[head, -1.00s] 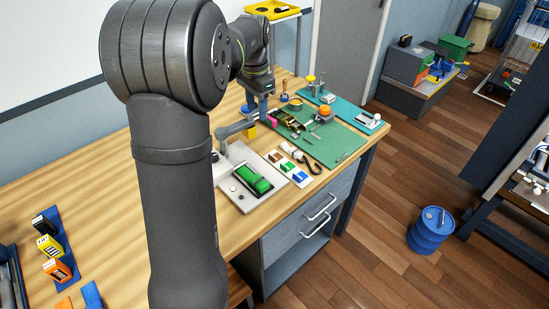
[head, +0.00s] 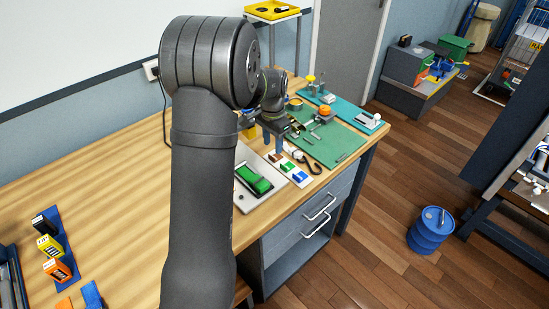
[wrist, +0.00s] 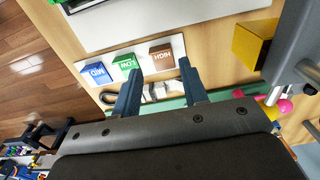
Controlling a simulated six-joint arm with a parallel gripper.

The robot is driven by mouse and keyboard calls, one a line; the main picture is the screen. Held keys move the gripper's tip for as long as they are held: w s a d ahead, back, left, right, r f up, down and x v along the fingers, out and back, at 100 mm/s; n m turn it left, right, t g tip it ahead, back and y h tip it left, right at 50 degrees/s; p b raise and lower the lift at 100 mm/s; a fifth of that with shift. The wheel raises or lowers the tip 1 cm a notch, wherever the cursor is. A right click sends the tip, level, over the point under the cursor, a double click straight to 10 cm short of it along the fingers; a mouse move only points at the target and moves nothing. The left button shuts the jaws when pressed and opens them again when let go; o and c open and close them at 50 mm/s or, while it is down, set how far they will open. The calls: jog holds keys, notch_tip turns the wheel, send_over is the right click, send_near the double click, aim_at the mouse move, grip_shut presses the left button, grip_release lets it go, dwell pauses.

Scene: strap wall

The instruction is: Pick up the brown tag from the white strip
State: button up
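The brown tag (wrist: 161,57), lettered HIGH, sits on the white strip (wrist: 146,50) at its right end in the wrist view. A green tag (wrist: 125,66) and a blue tag (wrist: 95,74) stand beside it on the strip. In the head view the white strip (head: 294,181) lies near the bench's front edge, with the brown tag (head: 275,157) at its far end. My gripper (wrist: 157,78) is open and empty. Its fingers point toward the strip, and the brown tag lies just beyond the fingertips, apart from them.
A grey board with a green block (head: 254,181) lies left of the strip. A black strap hook (head: 312,164) and a green mat (head: 335,143) are to its right. A yellow block (wrist: 254,40) stands near the right finger in the wrist view.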

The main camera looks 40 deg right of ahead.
aim_at(276, 156)
jog(key=f, duration=0.5)
jog(key=shift+a, duration=0.2)
jog(key=c, duration=0.7)
